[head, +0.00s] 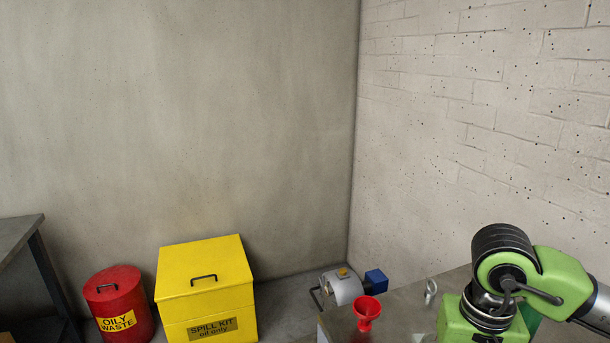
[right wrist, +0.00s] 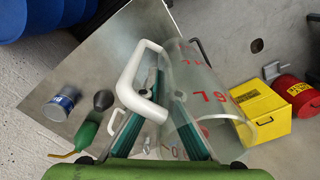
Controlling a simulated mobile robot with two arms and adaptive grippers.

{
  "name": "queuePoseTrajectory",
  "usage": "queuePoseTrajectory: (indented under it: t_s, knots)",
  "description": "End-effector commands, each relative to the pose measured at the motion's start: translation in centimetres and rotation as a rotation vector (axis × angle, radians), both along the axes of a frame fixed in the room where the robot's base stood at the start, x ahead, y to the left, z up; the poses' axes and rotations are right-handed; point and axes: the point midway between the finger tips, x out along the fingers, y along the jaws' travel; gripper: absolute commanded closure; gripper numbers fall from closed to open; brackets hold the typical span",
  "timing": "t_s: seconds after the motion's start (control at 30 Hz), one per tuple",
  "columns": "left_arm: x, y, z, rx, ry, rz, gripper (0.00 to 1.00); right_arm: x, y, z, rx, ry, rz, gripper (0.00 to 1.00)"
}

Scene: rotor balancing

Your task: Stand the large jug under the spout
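The large jug (right wrist: 215,75) is clear with red litre marks and a white handle (right wrist: 128,75). It shows only in the right wrist view, with its rim towards the camera. My right gripper (right wrist: 156,76) has its teal fingers close together at the handle side of the jug. They appear shut on it, though handle and clear wall partly cover the contact. I cannot tell whether its base touches the table. In the head view my right wrist (head: 485,310) is at lower right, with its fingers out of frame. I cannot make out the spout. My left gripper is not in view.
The grey table (head: 400,306) bears a red funnel (head: 367,310). The wrist view shows a can (right wrist: 62,102) and a green oiler (right wrist: 87,135) left of the jug. A yellow spill kit (head: 205,290) and red waste bin (head: 120,300) stand by the wall.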

Motion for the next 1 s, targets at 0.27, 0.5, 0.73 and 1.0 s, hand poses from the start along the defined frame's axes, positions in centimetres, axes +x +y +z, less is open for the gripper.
queuePoseTrajectory:
  t_s: [0.27, 0.5, 0.73, 1.0]
  knots:
    - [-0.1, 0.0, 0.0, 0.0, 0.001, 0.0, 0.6, -2.2, 4.2, -3.4, 0.003, 0.005, 0.266, 1.0]
    - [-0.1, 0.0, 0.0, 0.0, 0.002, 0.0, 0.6, -2.7, 4.9, -4.0, 0.005, 0.009, 0.31, 1.0]
    - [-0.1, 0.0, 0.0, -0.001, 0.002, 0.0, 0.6, -2.7, 4.8, -4.0, 0.006, 0.008, 0.308, 1.0]
    - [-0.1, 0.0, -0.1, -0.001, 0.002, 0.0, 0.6, -2.2, 4.5, -3.7, 0.003, 0.005, 0.277, 1.0]
